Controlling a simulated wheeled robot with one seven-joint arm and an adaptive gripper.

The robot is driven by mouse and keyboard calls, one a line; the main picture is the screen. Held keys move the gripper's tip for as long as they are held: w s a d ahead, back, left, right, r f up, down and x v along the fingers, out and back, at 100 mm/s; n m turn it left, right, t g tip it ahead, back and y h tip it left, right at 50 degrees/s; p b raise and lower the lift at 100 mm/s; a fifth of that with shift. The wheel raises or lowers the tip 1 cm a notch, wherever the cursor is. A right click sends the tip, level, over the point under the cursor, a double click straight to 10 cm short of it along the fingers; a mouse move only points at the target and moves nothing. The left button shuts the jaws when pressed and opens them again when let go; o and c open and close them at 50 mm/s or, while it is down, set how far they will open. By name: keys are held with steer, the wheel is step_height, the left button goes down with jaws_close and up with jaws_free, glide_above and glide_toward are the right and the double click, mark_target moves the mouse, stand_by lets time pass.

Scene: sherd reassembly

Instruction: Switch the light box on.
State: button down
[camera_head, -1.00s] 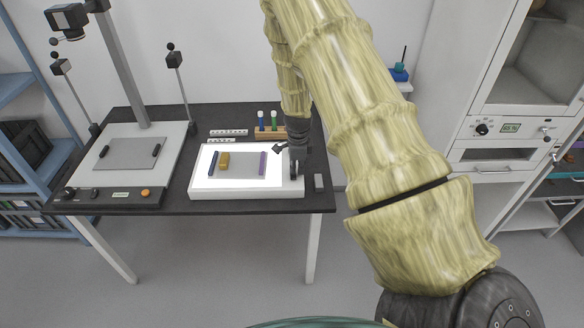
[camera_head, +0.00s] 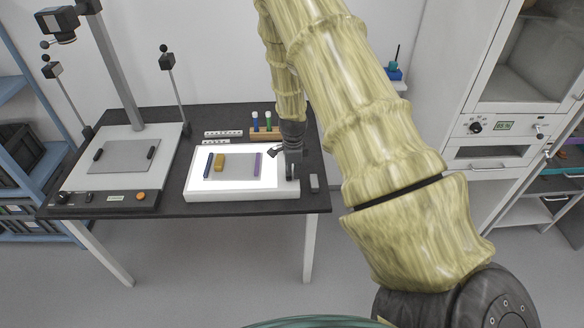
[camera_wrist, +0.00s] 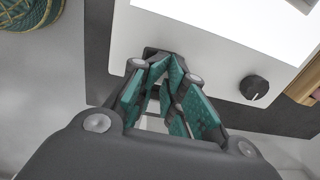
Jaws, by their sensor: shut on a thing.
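The light box (camera_head: 240,194) is a white slab on the dark table, and its top panel glows bright white. Its pale casing (camera_wrist: 205,50) also shows in the wrist view, with a black knob (camera_wrist: 254,88) to the right of my fingers. A dark switch-like part (camera_wrist: 150,52) on the casing is partly hidden by my fingertips. My gripper (camera_head: 291,172) is low over the right end of the light box. In the wrist view its teal fingers (camera_wrist: 168,66) are drawn together at that dark part, apparently shut on it.
A blue, an ochre and a purple piece lie on the grey sheet (camera_head: 238,168) on the panel. A rack with coloured tubes (camera_head: 264,131) stands behind. A camera stand (camera_head: 110,178) fills the table's left.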

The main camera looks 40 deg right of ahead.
steer(key=r+p, duration=0.3)
steer(key=r, duration=0.1)
steer(key=shift+w+d, duration=0.4)
steer(key=shift+w+r+b, duration=0.25)
steer(key=shift+r+b, duration=0.05)
steer(key=shift+b, duration=0.1)
step_height(320, 180, up, 9)
steer(key=w+d+b, duration=0.1)
steer(key=b, duration=0.1)
steer(key=shift+w, duration=0.2)
